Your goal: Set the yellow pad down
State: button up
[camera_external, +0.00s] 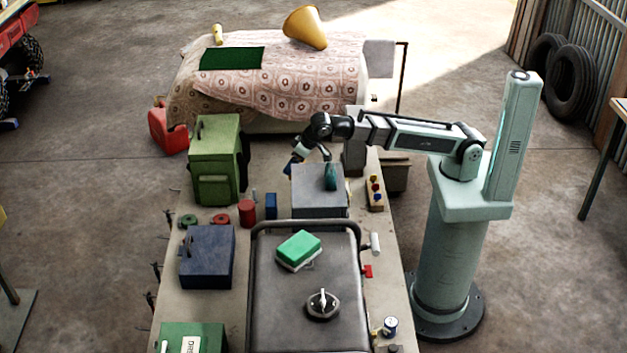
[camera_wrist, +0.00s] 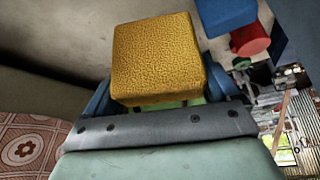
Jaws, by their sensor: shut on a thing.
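The yellow pad (camera_wrist: 157,55) is a thick, rough-textured block in the wrist view. It sits between the blue fingers of my gripper (camera_wrist: 158,97), which is shut on it. In the external view my gripper (camera_external: 307,156) is raised above the bench, near the back edge of a grey box (camera_external: 318,204). The pad cannot be made out in that view.
A green sponge with a pale underside (camera_external: 298,248) lies on a dark case (camera_external: 270,320) with a round knob (camera_external: 322,304). A teal object (camera_external: 331,177) stands on the grey box. A green canister (camera_external: 216,160), a red can (camera_external: 247,212) and a blue block (camera_external: 271,205) stand left.

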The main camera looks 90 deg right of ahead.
jog(key=shift+f, duration=5.9)
jog(key=o, duration=0.8)
jog(key=shift+f, duration=0.1)
jog(key=shift+c, duration=0.2)
jog(key=v, duration=1.2)
